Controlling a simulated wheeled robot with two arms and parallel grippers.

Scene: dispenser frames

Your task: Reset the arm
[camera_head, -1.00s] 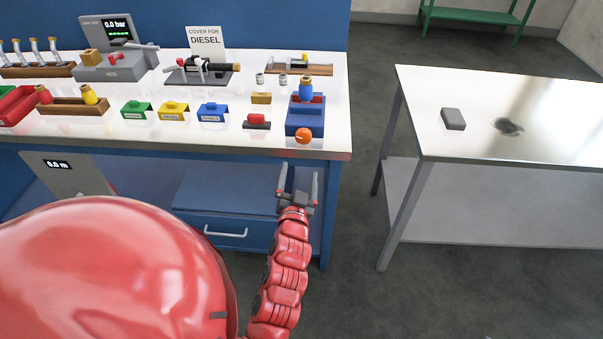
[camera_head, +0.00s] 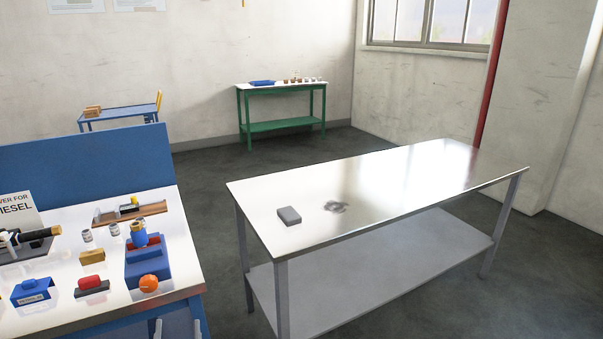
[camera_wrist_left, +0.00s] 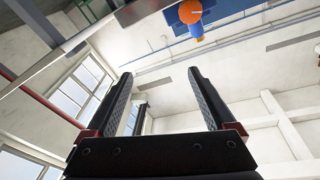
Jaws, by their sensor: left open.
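My left gripper (camera_head: 178,328) shows only as two fingertips at the bottom edge of the head view, just in front of the white workbench's (camera_head: 165,298) front edge. In the left wrist view its two dark fingers (camera_wrist_left: 160,75) stand wide apart with nothing between them. That view looks up at walls, windows and ceiling. The orange ball (camera_wrist_left: 190,12) shows at its top, beyond the fingers and apart from them. The rest of the left arm is out of the head view. My right gripper is in neither view.
On the workbench, the orange ball (camera_head: 149,283) sits at the blue dispenser (camera_head: 148,262), near the front right corner. A metal table (camera_head: 400,195) with a grey block (camera_head: 289,216) and dark stain stands right. Floor shows between them. A green table (camera_head: 280,125) stands at the back.

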